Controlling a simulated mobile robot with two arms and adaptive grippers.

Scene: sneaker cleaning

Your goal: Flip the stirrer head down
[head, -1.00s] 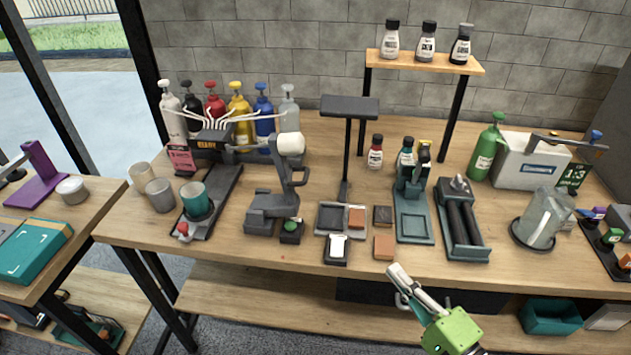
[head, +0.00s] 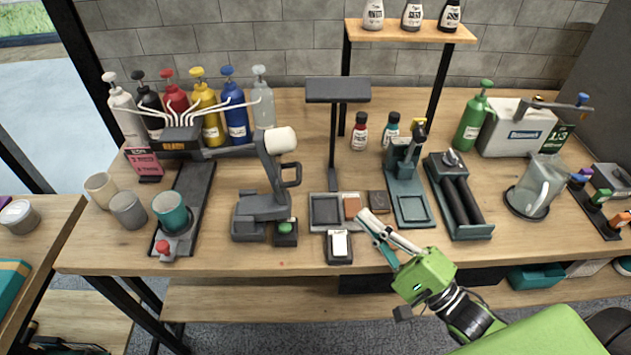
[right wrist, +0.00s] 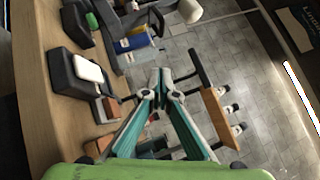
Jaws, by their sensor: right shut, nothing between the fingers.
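The stirrer stands left of centre on the table in the head view, with a dark grey base (head: 262,208) and an upright arm. Its white cylindrical head (head: 280,140) is at the top of the arm, held well above the base. The stirrer head also shows at the top of the right wrist view (right wrist: 190,11). My right gripper (head: 362,216) is shut and empty, over the table's front part, to the right of the stirrer and apart from it. My left gripper is out of view.
A teal cup (head: 171,212) sits on a dark stand left of the stirrer. A small box with a green button (head: 285,226) is beside its base. A black stand (head: 335,130) and a tray (head: 325,210) are to the right. Several bottles line the back.

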